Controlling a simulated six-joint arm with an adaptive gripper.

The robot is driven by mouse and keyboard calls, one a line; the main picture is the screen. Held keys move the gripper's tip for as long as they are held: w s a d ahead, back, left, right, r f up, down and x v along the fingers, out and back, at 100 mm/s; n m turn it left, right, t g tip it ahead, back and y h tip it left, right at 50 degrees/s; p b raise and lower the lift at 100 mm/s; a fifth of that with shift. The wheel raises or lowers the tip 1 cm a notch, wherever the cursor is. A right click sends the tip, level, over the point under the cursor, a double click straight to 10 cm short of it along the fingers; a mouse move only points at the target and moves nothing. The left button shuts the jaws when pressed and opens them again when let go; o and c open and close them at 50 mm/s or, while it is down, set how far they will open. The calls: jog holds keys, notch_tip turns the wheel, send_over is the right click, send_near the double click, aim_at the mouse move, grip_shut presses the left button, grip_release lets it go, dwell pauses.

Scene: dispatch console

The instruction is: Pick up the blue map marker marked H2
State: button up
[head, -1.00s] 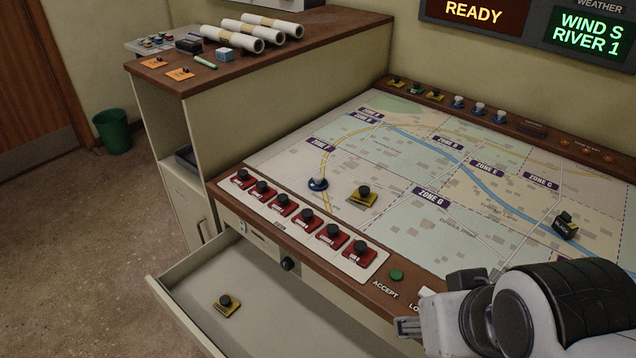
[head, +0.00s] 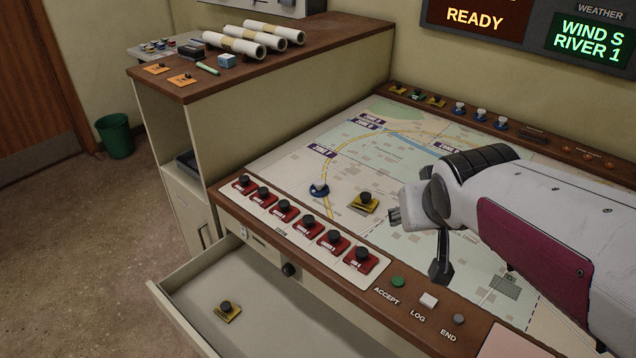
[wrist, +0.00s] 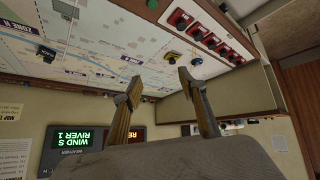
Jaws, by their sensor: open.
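A blue map marker (head: 319,190) with a knob stands on the left part of the map (head: 395,160), near the yellow road. It also shows in the wrist view (wrist: 196,61). Several more blue markers (head: 480,115) with pale knobs stand along the back rail. I cannot read H2 on any of them. My gripper (head: 418,243) is open and empty above the map, right of the lone blue marker and apart from it. In the wrist view its two fingers (wrist: 159,80) are spread, with nothing between them.
A yellow marker (head: 365,203) stands between the lone blue marker and my gripper. Several red markers (head: 308,226) line the front panel beside the buttons. An open drawer (head: 270,318) holds another yellow marker (head: 228,311). A dark marker (wrist: 46,53) shows in the wrist view.

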jog(key=w+a+f+n+t+y, duration=0.1)
jog(key=w+f, duration=0.2)
jog(key=w, duration=0.8)
jog(key=w+a+f+n+t+y, duration=0.1)
jog(key=w+a+f+t, duration=0.15)
jog(key=w, duration=0.85)
jog(key=w+a+f+n+y, duration=0.1)
jog(key=w+a+f+y, duration=0.15)
jog(key=w+f, duration=0.55)
jog(key=n+y, duration=0.1)
jog(key=y, duration=0.1)
send_near(322, 185)
jog(key=x, duration=0.2)
jog(key=shift+w+a+f+h, duration=0.1)
jog(key=shift+a+h, duration=0.15)
jog(key=shift+a, duration=0.1)
jog(key=shift+x, duration=1.3)
jog(key=shift+w, duration=0.1)
jog(key=shift+x, duration=2.5)
jog(key=shift+d, duration=0.1)
